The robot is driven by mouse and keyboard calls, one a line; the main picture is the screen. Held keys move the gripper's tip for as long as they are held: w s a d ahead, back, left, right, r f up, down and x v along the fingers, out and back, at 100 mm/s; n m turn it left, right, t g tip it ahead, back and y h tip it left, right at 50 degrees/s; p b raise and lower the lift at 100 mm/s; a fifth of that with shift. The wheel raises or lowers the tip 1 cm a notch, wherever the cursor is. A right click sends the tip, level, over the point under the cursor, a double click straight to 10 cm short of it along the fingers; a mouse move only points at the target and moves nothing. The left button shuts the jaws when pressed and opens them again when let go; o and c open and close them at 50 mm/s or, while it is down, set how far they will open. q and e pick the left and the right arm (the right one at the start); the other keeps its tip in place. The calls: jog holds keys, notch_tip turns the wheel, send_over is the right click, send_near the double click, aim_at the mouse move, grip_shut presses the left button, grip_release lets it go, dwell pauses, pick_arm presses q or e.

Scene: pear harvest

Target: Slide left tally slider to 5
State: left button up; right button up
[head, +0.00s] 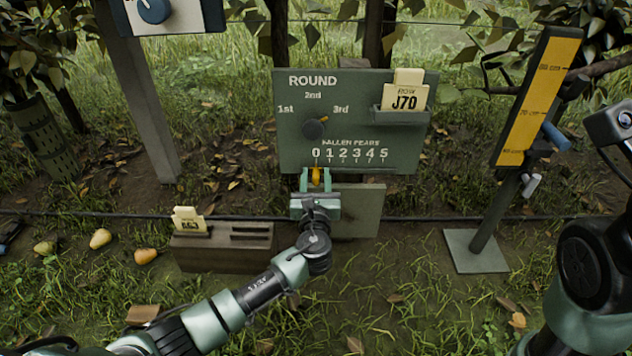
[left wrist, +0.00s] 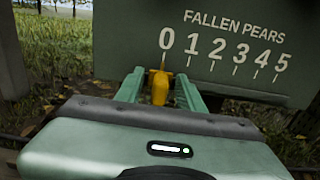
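The green board (head: 450,80) carries a "FALLEN PEARS" scale (head: 350,153) numbered 0 to 5. An orange tally slider (head: 316,177) sits below the 0 mark; it also shows in the left wrist view (left wrist: 160,88), under the 0. My left gripper (head: 316,178) is at the board's lower edge, with one finger on each side of the slider. In the left wrist view (left wrist: 160,85) gaps show between the slider and both fingers, so it is open around the slider. My right arm is at the right edge; its gripper is out of view.
A round dial (head: 314,129) and a card marked J70 (head: 405,97) are on the board. A card block (head: 222,250) stands on the ground at left. A yellow height gauge (head: 538,95) stands at right. Fallen pears (head: 100,238) lie at far left.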

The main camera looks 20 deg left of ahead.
pick_arm(q)
jog(key=shift+w, duration=0.15)
grip_shut()
dwell(1.4)
